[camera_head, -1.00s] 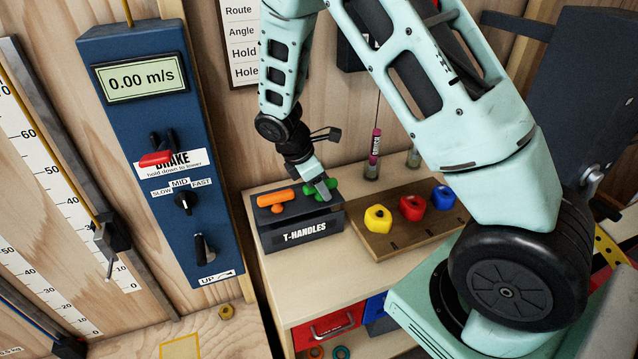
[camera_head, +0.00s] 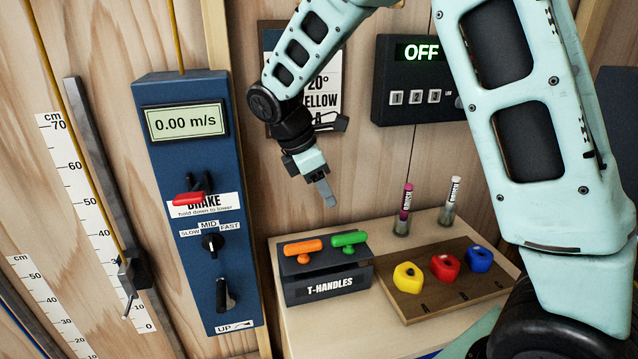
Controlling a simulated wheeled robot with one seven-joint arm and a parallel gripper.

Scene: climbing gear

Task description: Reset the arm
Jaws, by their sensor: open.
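My arm (camera_head: 520,110) reaches in from the right and bends over at the top of the view. My gripper (camera_head: 328,198) hangs in front of the wooden wall, pointing down and slightly right. It is open, and nothing shows between its fingers. It is above and apart from the T-handles box (camera_head: 328,287). An orange T-handle (camera_head: 303,246) and a green T-handle (camera_head: 349,239) stand in that box.
A wooden board (camera_head: 425,303) holds yellow (camera_head: 407,277), red (camera_head: 446,267) and blue (camera_head: 479,259) holds. Two tubes (camera_head: 404,212) stand behind it. A blue brake panel (camera_head: 197,265) is at left. A dark "OFF" box (camera_head: 425,80) hangs on the wall.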

